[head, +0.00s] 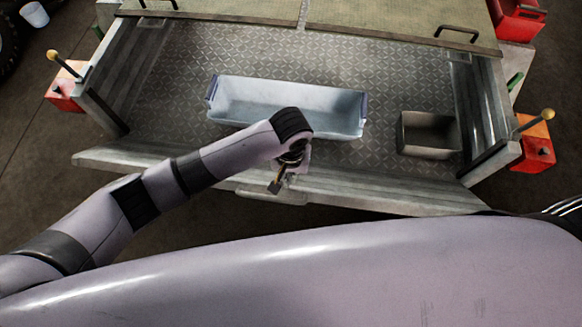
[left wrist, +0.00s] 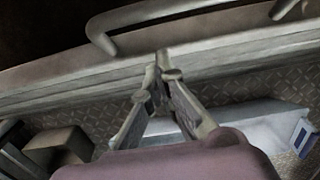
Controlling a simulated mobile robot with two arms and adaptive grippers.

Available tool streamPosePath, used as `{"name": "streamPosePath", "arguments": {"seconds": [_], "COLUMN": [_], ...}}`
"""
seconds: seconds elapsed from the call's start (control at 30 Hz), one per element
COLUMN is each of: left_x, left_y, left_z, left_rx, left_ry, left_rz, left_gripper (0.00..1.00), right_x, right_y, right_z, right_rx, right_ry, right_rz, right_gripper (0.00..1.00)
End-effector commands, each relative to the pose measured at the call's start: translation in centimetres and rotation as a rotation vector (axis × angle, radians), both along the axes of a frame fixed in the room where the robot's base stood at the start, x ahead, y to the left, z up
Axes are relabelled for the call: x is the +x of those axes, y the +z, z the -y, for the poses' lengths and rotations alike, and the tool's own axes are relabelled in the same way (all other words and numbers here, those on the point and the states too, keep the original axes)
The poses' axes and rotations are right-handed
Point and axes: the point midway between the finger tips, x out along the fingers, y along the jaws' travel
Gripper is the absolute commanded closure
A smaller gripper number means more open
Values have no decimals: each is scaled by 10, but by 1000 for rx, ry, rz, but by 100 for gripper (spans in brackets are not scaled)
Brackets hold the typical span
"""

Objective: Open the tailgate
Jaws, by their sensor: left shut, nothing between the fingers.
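The tailgate (head: 365,194) is a long grey panel across the near end of the cargo bed. Its left end reaches out past the left side wall's end, so it seems to lean outward; its exact angle is unclear. A curved bar handle (left wrist: 112,40) is on its outer side in the left wrist view; in the head view my gripper partly covers it. My left gripper (head: 278,184) is shut and empty, pointing down over the tailgate's edge. In the left wrist view its fingertips (left wrist: 165,64) meet just short of the handle, seemingly apart from it. My right gripper is not visible.
The bed (head: 375,75) has a tread-plate floor holding a long pale-blue tray (head: 300,97) and a small open box (head: 428,135). Red boxes with yellow-knobbed levers stand at the left (head: 65,88) and right (head: 537,145). A white bucket (head: 34,13) is at far left.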

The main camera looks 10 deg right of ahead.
Motion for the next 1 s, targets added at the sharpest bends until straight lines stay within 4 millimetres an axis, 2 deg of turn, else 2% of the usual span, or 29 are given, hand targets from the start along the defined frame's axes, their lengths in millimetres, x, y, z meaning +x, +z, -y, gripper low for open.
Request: {"name": "streamPosePath", "arguments": {"seconds": [0.37,0.53,0.63,0.77,0.93,1.0], "left_x": [-21,-42,-57,-74,-90,-93], "left_y": [-10,-26,-43,-72,-107,-118], "left_z": [-7,-13,-17,-23,-29,-29], "left_rx": [-23,-50,-73,-107,-147,-147], "left_ry": [0,2,2,1,1,2], "left_rz": [70,152,219,323,449,446], "left_gripper": [100,100,100,100,100,100], "right_x": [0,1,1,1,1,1], "right_y": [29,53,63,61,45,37], "right_z": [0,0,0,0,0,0], "right_rx": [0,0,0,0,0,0], "right_ry": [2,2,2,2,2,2], "right_rz": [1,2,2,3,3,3], "right_gripper": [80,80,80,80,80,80]}}
